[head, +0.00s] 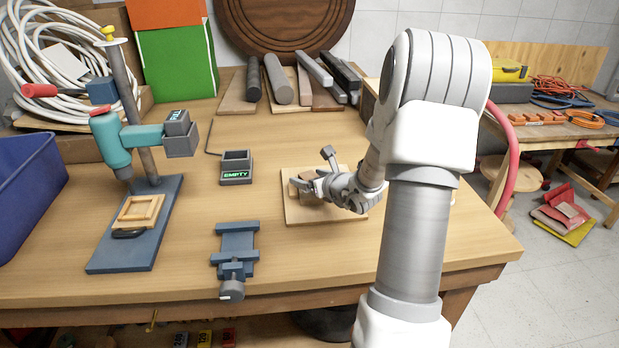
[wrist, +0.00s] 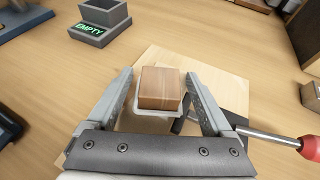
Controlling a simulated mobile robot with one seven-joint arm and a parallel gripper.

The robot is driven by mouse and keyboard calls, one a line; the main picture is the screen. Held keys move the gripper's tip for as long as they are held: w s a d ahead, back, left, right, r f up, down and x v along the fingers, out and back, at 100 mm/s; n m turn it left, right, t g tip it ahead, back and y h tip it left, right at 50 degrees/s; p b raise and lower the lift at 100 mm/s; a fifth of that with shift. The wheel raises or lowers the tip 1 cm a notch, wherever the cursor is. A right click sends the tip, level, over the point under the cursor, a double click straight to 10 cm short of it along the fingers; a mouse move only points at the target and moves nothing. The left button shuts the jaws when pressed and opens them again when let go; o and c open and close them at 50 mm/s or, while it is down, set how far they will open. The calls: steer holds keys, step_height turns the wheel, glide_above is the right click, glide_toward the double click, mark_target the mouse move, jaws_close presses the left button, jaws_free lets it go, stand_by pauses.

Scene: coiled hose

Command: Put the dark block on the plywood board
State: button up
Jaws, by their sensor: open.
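A brown wooden block (wrist: 160,88) stands between the two fingers of my gripper (wrist: 160,90) in the wrist view, with a gap on each side. My gripper is open around it. The light plywood board (wrist: 203,72) lies beneath the block and the fingers. In the head view, the board (head: 300,215) is on the workbench and my gripper (head: 312,187) is low over it, partly covering the block. A pale rim shows under the block's near edge; I cannot tell what it is.
A grey box marked EMPTY (head: 236,167) stands left of the board. A blue vise (head: 237,245) is at the front, and a drill press (head: 140,145) is further left. A red-handled tool (wrist: 270,136) lies right of the gripper. Bars (head: 280,80) lie at the back.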

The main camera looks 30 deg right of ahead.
steer(key=shift+r, duration=0.3)
steer(key=p+v, duration=0.1)
steer(key=v, duration=0.9)
steer(key=shift+s, duration=0.4)
steer(key=shift+s+a+r, duration=0.1)
steer(key=shift+s+r, duration=0.1)
steer(key=shift+s, duration=0.35)
